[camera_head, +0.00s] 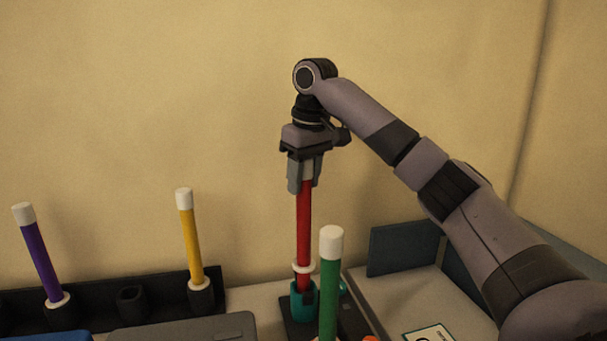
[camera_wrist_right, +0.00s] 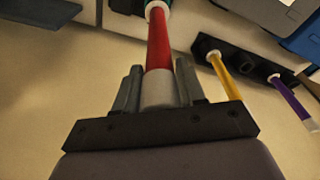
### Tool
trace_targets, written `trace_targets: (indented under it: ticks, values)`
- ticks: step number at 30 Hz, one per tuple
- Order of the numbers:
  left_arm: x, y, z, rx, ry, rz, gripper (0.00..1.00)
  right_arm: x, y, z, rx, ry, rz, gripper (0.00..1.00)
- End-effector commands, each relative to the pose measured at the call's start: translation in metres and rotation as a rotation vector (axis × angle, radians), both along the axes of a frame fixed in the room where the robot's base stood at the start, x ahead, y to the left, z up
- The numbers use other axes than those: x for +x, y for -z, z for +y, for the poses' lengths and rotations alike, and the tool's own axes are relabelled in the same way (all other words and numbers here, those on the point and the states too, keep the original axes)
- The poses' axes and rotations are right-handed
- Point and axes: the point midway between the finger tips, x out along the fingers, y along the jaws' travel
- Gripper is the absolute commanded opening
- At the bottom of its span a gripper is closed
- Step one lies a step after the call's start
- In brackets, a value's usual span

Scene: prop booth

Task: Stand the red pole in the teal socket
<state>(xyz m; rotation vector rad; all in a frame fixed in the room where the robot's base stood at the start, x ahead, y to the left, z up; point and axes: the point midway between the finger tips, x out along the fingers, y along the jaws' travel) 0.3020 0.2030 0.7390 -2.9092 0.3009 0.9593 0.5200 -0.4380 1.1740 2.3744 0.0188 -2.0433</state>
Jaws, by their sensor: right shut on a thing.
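The red pole (camera_head: 303,225) stands upright, with a white ring near its lower end. My right gripper (camera_head: 304,182) is shut on its white top end from above. The pole's lower end is at the teal socket (camera_head: 303,301), and the ring sits at or just above the socket's rim; I cannot tell how deep the pole is in. In the right wrist view the red pole (camera_wrist_right: 158,45) runs from between the fingers (camera_wrist_right: 157,90) to the teal socket at the top edge, mostly hidden there. My left gripper is not in view.
A green pole (camera_head: 330,280) with a white top stands close in front, right of the socket. A black rack (camera_head: 90,312) at left holds a purple pole (camera_head: 40,258) and a yellow pole (camera_head: 189,240), with an empty holder (camera_head: 131,301) between. Dark blue panels (camera_head: 403,247) stand at right.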

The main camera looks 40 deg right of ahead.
Motion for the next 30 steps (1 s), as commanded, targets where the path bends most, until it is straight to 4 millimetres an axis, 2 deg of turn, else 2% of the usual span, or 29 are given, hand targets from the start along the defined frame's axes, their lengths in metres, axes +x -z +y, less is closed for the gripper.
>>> trace_targets:
  ticks: [30]
  values:
    - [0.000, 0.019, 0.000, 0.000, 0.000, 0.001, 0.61, 0.000, 0.042, 0.000, 0.000, -0.001, -0.001, 0.00]
